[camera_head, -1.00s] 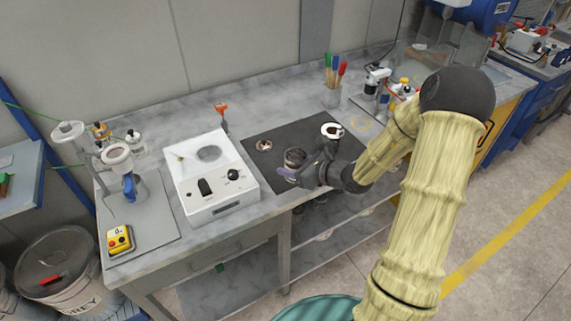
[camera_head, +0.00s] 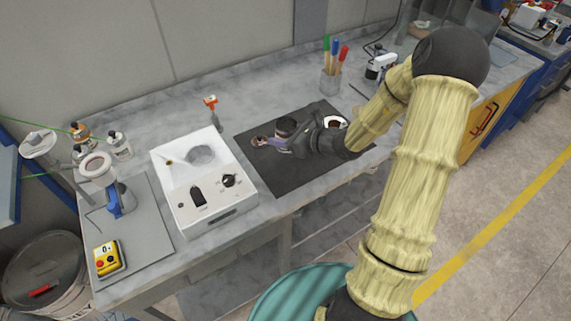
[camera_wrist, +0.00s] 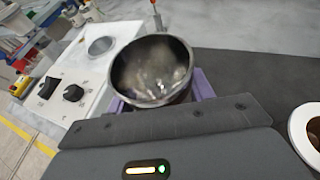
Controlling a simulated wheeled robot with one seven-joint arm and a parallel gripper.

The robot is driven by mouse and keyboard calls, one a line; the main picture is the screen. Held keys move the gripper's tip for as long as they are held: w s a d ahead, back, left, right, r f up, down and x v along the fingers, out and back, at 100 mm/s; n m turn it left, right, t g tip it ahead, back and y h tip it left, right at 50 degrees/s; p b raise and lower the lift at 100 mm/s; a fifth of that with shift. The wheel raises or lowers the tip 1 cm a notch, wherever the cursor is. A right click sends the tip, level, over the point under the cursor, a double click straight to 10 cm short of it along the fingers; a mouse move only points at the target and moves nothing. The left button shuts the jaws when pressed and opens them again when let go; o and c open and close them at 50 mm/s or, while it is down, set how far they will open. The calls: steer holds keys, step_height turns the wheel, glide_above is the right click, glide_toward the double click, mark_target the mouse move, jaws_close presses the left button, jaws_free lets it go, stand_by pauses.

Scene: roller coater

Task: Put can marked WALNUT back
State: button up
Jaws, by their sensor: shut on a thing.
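My gripper (camera_head: 282,142) is shut on an open-topped dark metal can (camera_head: 286,126), over the black mat (camera_head: 290,176). In the wrist view the held can (camera_wrist: 152,70) sits between the purple fingers, its mouth towards the camera and its inside greyish and shiny. Whether it touches the mat I cannot tell. A white-rimmed can with brown contents (camera_head: 336,122) stands right of my gripper; part of it also shows in the wrist view (camera_wrist: 299,130). No WALNUT marking is readable.
A white machine with a round recess and knobs (camera_head: 203,185) stands left of the mat. A cup of coloured-handled tools (camera_head: 331,82) is behind the mat on the right. An orange-topped tool (camera_head: 211,103) stands behind the machine. The front of the mat is clear.

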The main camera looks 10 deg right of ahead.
glide_above(284, 166)
steer(key=shift+f+p, duration=0.3)
steer(key=shift+f, duration=2.6)
steer(key=shift+f+p, duration=0.35)
steer(key=shift+f, duration=1.7)
steer(key=shift+a, duration=0.15)
steer(key=shift+s, duration=0.1)
steer(key=shift+f, duration=0.15)
steer(key=o, duration=1.1)
steer(key=shift+c, duration=0.2)
